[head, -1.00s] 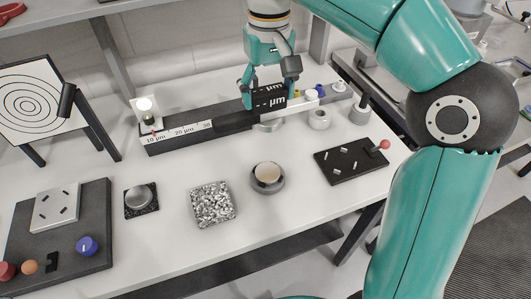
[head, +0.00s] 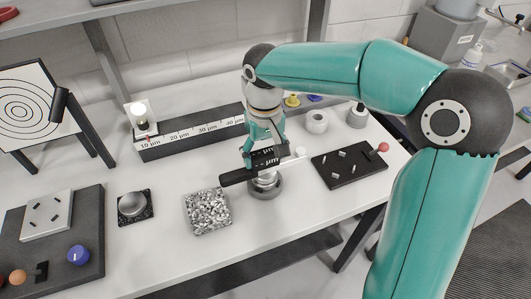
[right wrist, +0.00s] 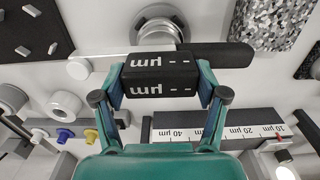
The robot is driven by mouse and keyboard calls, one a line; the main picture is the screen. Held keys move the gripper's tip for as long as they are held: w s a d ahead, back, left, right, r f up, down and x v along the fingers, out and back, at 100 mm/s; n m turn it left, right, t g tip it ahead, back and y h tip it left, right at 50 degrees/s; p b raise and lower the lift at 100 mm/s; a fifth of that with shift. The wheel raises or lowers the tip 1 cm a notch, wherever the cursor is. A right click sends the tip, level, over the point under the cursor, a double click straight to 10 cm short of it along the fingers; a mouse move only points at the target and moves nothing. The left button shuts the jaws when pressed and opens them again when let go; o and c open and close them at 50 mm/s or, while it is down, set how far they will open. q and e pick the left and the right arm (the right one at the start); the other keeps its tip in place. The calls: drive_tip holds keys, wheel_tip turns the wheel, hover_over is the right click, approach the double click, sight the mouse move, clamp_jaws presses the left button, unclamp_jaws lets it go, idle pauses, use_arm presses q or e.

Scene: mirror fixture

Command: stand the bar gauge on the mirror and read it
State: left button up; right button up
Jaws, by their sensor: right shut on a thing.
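The bar gauge (head: 238,177) is a dark bar with a pale end tip (head: 299,152) and a black display block showing dashes and "µm". My right gripper (head: 266,157) is shut on its display block. In the right wrist view, the gripper (right wrist: 158,88) has one finger on each side of the block (right wrist: 155,75). The round mirror mount (head: 266,192) stands on the table under the bar, and the gauge hides most of its top. It also shows in the right wrist view (right wrist: 157,27). I cannot tell whether bar and mirror touch. My left gripper is not in view.
A black rail with a µm scale (head: 190,137) and a lamp stand (head: 141,122) lie behind. A speckled block (head: 207,211) is left of the mount. A black plate with pegs (head: 347,163) is right. A metal dome (head: 132,204) and panel (head: 85,225) stand left.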

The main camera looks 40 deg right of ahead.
drive_tip(key=shift+f, duration=0.15)
drive_tip(key=o, duration=1.5)
wheel_tip(320, 180, up, 12)
drive_tip(key=shift+r+p, duration=0.15)
drive_tip(key=shift+p, duration=0.3)
